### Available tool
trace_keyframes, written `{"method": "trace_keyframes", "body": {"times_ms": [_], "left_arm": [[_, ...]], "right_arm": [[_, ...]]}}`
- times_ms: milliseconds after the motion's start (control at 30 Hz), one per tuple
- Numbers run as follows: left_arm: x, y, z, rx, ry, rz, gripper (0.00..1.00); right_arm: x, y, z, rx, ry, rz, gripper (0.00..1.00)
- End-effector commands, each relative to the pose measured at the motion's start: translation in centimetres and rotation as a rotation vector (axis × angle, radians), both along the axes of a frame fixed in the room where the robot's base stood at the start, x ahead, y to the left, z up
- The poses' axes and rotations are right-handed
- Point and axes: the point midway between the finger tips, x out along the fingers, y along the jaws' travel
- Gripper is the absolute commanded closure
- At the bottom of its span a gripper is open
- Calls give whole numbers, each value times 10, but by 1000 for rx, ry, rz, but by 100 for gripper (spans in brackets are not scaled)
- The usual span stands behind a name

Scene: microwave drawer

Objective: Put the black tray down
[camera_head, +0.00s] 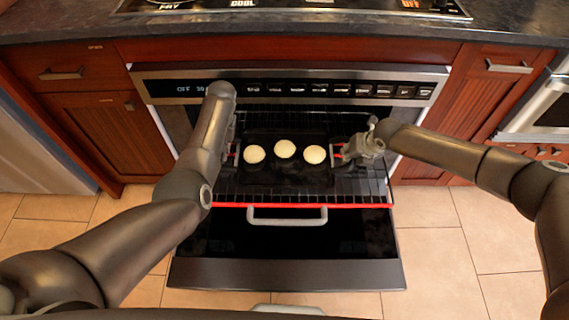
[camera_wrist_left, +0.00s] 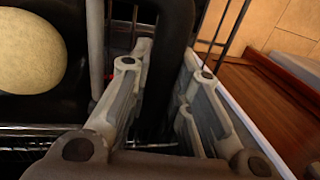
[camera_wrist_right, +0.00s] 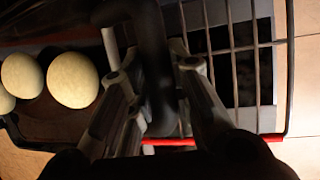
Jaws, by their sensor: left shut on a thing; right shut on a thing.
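The black tray (camera_head: 285,177) carries three pale round dough balls (camera_head: 285,149) in a row. It is at the pulled-out wire rack (camera_head: 355,187) of the open oven; I cannot tell whether it touches the rack. My left gripper (camera_head: 232,152) is at the tray's left end, and in the left wrist view its fingers close around a dark handle (camera_wrist_left: 178,35). My right gripper (camera_head: 345,152) is at the right end, and in the right wrist view its fingers are around the dark handle (camera_wrist_right: 152,60) there. The left fingertips are partly hidden by my arm in the head view.
The oven control panel (camera_head: 320,89) is just above the opening. Wooden cabinets (camera_head: 470,115) flank both sides.

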Motion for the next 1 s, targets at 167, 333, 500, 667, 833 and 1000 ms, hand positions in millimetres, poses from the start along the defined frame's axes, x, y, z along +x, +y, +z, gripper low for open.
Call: {"method": "trace_keyframes", "body": {"times_ms": [167, 333, 500, 667, 833, 1000], "left_arm": [[1, 1, 1, 2, -2, 1, 100], [1, 1, 1, 2, -2, 1, 100], [1, 1, 1, 2, -2, 1, 100], [0, 1, 3, 2, -3, 1, 100], [-3, 1, 8, 3, -3, 1, 100], [-7, 1, 15, 3, -4, 1, 100]], "right_arm": [[1, -1, 1, 0, -2, 0, 100], [1, -1, 1, -1, -2, -1, 100], [1, -1, 1, -1, -2, -1, 100], [0, -1, 3, 0, -2, -2, 100], [-3, -1, 8, 0, -1, -2, 100], [-7, -1, 15, 0, -2, 0, 100]]}}
